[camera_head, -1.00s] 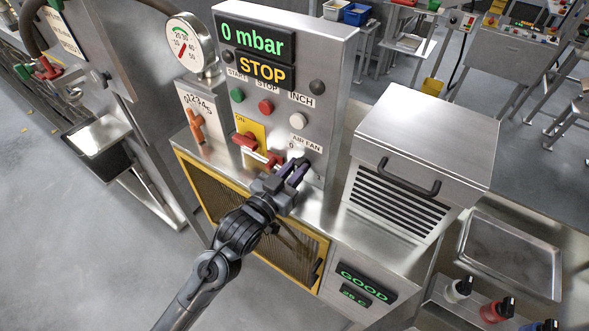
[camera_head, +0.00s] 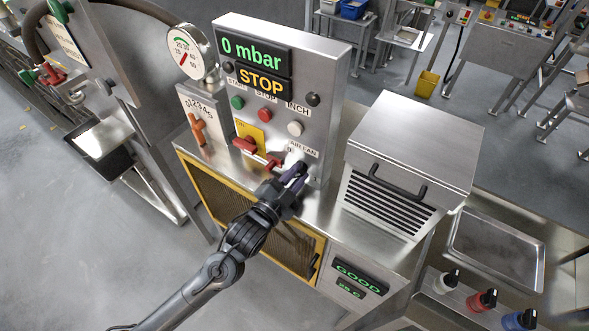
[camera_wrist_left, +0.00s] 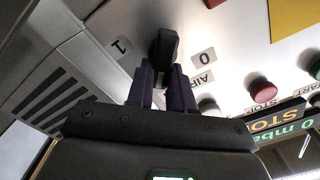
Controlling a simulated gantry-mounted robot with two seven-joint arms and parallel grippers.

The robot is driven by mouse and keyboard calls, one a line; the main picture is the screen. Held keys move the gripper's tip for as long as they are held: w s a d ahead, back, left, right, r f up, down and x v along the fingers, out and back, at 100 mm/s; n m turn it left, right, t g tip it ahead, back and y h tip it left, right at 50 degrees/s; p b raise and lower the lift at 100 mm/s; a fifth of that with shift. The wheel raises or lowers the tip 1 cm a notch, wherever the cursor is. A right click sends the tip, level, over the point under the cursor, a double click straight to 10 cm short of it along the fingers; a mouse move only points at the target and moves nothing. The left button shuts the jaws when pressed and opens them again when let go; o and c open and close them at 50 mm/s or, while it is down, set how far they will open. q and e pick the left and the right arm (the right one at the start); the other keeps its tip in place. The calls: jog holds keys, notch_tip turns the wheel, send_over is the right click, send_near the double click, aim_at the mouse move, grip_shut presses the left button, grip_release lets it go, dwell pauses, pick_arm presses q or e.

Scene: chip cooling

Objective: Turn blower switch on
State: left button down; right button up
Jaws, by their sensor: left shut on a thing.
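The blower switch is a black rotary knob (camera_wrist_left: 163,45) on the upright steel control panel (camera_head: 335,100), near the AIR FAN label (camera_head: 304,148). In the left wrist view the knob sits between the marks 0 (camera_wrist_left: 203,57) and 1 (camera_wrist_left: 121,46); I cannot tell which mark it points to. My left gripper (camera_head: 297,174) is at the lower right of the panel, its purple-grey fingers shut on the knob, as the left wrist view also shows (camera_wrist_left: 164,75). In the head view the gripper hides the knob. My right gripper is out of view.
A red lever (camera_head: 262,156) is close to the left of my gripper. Green, red and white buttons sit above it. The displays read 0 mbar (camera_head: 253,49) and STOP (camera_head: 261,83). A steel lidded box (camera_head: 415,140) with a black handle stands to the right.

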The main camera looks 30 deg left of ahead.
pick_arm(q)
jog(key=m+p, duration=0.1)
jog(key=m, duration=0.1)
jog(key=m+p, duration=0.2)
jog(key=m, duration=0.1)
jog(key=shift+d+f+m, duration=0.15)
jog(key=shift+d+m, duration=0.05)
jog(key=shift+m, duration=0.1)
jog(key=shift+f+m+p, duration=0.2)
jog(key=shift+m+p, duration=0.45)
jog(key=shift+m, duration=0.4)
jog(key=shift+f+m+p, duration=0.2)
jog(key=shift+m+p, duration=0.4)
jog(key=shift+m, duration=0.45)
jog(key=c, duration=1)
grip_release()
jog(key=shift+s, duration=0.1)
jog(key=s+a+b, duration=0.1)
jog(key=s+b, duration=0.1)
jog(key=s, duration=0.8)
jog(key=shift+s, duration=0.3)
